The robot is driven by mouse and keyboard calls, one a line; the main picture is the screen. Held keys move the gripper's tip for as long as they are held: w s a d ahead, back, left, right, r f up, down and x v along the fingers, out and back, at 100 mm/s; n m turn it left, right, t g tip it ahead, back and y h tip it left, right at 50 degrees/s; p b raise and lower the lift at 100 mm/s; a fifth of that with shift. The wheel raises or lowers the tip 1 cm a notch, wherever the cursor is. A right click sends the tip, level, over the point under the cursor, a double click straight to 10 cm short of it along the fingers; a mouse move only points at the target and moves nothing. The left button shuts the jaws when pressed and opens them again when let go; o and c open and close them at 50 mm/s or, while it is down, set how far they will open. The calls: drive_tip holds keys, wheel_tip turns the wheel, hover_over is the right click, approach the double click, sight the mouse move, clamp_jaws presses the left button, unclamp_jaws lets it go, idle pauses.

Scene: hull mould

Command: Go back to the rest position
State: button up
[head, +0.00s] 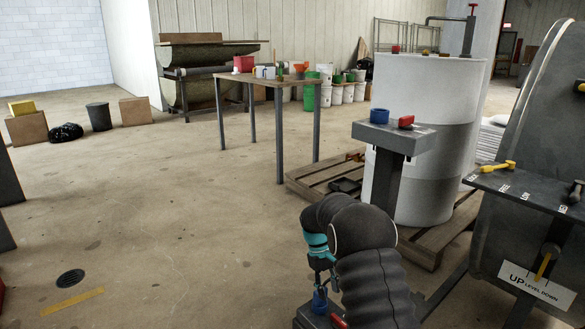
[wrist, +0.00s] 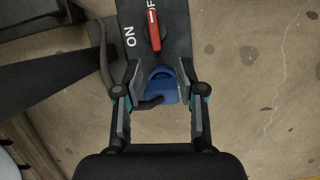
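My gripper (wrist: 160,108) points down, its two fingers apart with a clear gap between them. It also shows in the head view (head: 320,280), low in the middle, under my bent dark arm. Below and between the fingertips is a blue padlock-like piece (wrist: 163,85); I see no finger touching it. In the head view the blue piece (head: 320,300) is just under the gripper. It sits at the end of a dark panel (wrist: 178,18) lettered ON, beside a red handle (wrist: 154,28). A dark curved piece (wrist: 150,103) lies by the blue piece.
A post with a grey top (head: 397,137) carries blue and red pieces behind my arm. A large pale drum (head: 420,110) stands on a wooden pallet (head: 320,190). A control stand (head: 530,200) is at right. The floor at left is mostly clear, with a drain (head: 70,278).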

drive_tip(key=s+d+r+m+t+y+p, duration=0.1)
drive_tip(key=s+r+m+t, duration=0.2)
drive_tip(key=s+r, duration=1.1)
drive_tip(key=s+d+r+m+t+y+p, duration=0.1)
drive_tip(key=s+r+t, duration=0.5)
drive_tip(key=s+r, duration=0.8)
drive_tip(key=shift+s+d+r+m+p, duration=0.35)
drive_tip(key=shift+s+d+m+p, duration=0.5)
drive_tip(key=shift+s, duration=3.7)
